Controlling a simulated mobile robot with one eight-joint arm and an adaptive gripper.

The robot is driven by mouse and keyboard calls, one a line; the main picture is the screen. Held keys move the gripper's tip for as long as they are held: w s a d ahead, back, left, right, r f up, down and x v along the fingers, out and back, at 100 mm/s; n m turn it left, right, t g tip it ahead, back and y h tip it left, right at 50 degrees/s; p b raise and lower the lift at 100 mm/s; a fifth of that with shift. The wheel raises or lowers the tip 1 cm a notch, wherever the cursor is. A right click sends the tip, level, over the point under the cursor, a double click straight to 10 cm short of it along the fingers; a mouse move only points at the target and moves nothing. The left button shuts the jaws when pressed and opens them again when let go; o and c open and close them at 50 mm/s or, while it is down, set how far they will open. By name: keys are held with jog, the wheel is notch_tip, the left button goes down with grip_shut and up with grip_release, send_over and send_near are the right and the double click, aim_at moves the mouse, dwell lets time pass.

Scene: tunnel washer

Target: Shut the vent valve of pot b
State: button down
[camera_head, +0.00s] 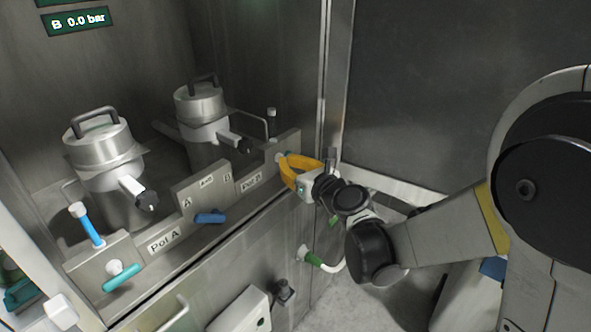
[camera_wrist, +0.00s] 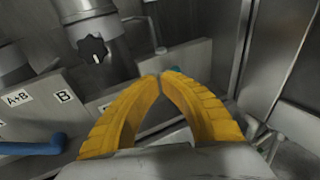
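Pot B (camera_head: 203,120) is the rear steel pot with a clamped lid and a black knob, standing behind the panel labelled Pot B (camera_head: 251,181). It also shows at the top of the wrist view (camera_wrist: 90,15), with its black knob (camera_wrist: 93,49). A small teal part, probably a valve handle (camera_wrist: 177,69), shows just beyond my fingertips at the right end of that panel; most of it is hidden. My gripper (camera_head: 284,160) has its yellow fingertips together at this panel, also in the wrist view (camera_wrist: 163,77). I see nothing between the tips; contact with the teal part is unclear.
Pot A (camera_head: 108,165) stands at left, with a teal handle (camera_head: 121,277) on its panel and a blue-handled lever (camera_head: 87,225). A blue handle (camera_head: 210,217) sits on the middle panel. A door frame (camera_head: 335,90) rises close right of my gripper. A green-collared hose (camera_head: 312,257) is below.

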jog(key=shift+w+a, duration=0.2)
jog(key=shift+w, duration=0.1)
jog(key=shift+w, duration=0.1)
jog(key=shift+w+d, duration=0.65)
jog(key=shift+w, duration=0.1)
jog(key=shift+b, duration=0.6)
dwell(2.5)
dwell(0.3)
jog(key=shift+s+a, duration=0.7)
jog(key=shift+s, duration=0.25)
